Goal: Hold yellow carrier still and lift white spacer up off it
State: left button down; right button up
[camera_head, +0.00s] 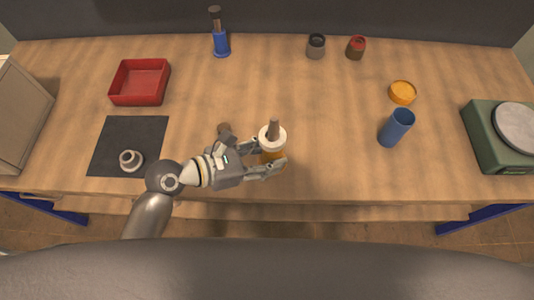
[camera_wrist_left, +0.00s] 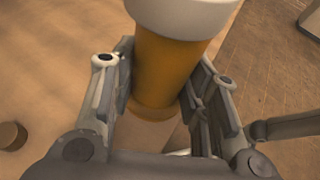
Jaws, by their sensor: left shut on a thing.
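The yellow carrier (camera_head: 271,154) is an upright amber cylinder near the table's front edge, left of centre. The white spacer (camera_head: 265,133) is a ring around its top, and a brown post (camera_head: 274,126) sticks up through the ring. My left gripper (camera_head: 273,157) is shut on the carrier from the left, one finger on each side, below the spacer. In the left wrist view the carrier (camera_wrist_left: 165,72) stands between the fingers, with the spacer (camera_wrist_left: 183,14) above it, cut off by the top edge. I cannot tell whether the carrier's base touches the table. My right gripper is not in view.
A small brown cylinder (camera_head: 224,129) stands just behind my left gripper. A dark mat (camera_head: 135,135) with a grey ring part (camera_head: 130,160) and a red tray (camera_head: 140,82) lie left. A blue cup (camera_head: 396,128), yellow disc (camera_head: 402,92) and green scale (camera_head: 489,147) stand right.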

pick_arm(q)
jog(key=shift+w+a+f+b, duration=0.1)
jog(key=shift+w+f+b, duration=0.4)
jog(key=shift+w+f, duration=1)
jog(key=shift+w+f+b, duration=0.55)
jog(key=shift+w+f, duration=0.6)
jog(key=shift+w, duration=0.6)
jog(key=shift+w+a+f+b, duration=0.1)
jog(key=shift+w+f+b, duration=0.4)
jog(key=shift+w+f, duration=1)
jog(key=shift+w+f+b, duration=0.6)
jog(key=shift+w+f, duration=0.15)
jog(key=shift+w, duration=0.35)
jog(key=shift+w+f+b, duration=0.6)
jog(key=shift+w+f, duration=0.15)
jog(key=shift+w, duration=0.3)
jog(key=shift+f, duration=0.15)
jog(key=shift+s+f, duration=0.1)
jog(key=shift+f, duration=0.2)
jog(key=c, duration=0.8)
grip_release()
jog(key=shift+f, duration=0.1)
